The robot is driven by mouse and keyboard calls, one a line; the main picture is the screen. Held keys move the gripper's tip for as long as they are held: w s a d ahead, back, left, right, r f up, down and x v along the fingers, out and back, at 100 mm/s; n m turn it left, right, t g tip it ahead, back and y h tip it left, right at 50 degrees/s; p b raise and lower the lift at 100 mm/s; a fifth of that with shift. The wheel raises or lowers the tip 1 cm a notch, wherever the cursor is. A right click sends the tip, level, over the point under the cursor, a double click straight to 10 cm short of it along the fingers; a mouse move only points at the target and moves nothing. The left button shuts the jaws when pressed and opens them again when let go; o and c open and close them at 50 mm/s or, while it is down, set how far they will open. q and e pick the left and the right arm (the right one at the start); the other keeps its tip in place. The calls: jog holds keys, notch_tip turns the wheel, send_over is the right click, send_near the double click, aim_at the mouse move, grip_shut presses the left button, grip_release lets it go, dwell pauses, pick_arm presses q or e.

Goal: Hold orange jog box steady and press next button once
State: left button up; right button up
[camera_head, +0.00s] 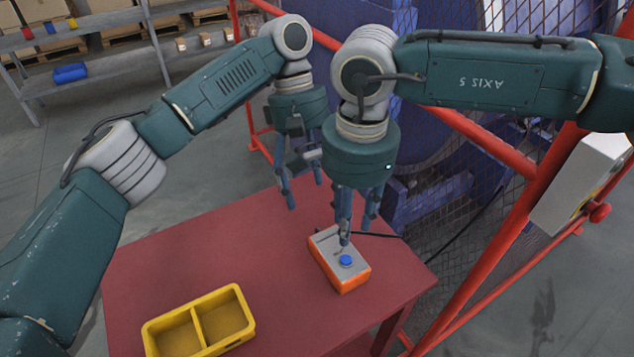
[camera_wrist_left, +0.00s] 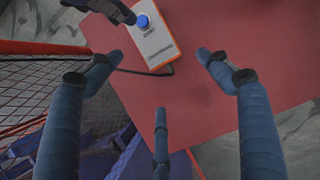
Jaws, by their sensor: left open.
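The orange jog box (camera_head: 353,281) lies on the red table, with a grey top and a blue button (camera_head: 346,261) near its front end. It also shows at the top of the left wrist view (camera_wrist_left: 158,44), with its blue button (camera_wrist_left: 143,21). My right gripper (camera_head: 355,236) points down over the box. One fingertip is close behind the button; I cannot tell whether it touches the box. My left gripper (camera_head: 304,193) is open and empty, above the table's back edge, behind and left of the box. Its spread fingers show in the left wrist view (camera_wrist_left: 158,72).
A yellow two-compartment bin (camera_head: 198,322) stands at the front left of the red table (camera_head: 190,262). A black cable (camera_head: 378,235) runs from the box. Red rails and mesh fence (camera_head: 480,155) stand behind and right. The table's left part is clear.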

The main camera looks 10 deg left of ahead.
aim_at(328, 237)
pick_arm(q)
jog(key=x, duration=1)
jog(key=shift+s+d+f, duration=0.1)
jog(key=shift+s+f, duration=0.05)
jog(key=shift+f, duration=0.1)
jog(key=shift+c, duration=0.5)
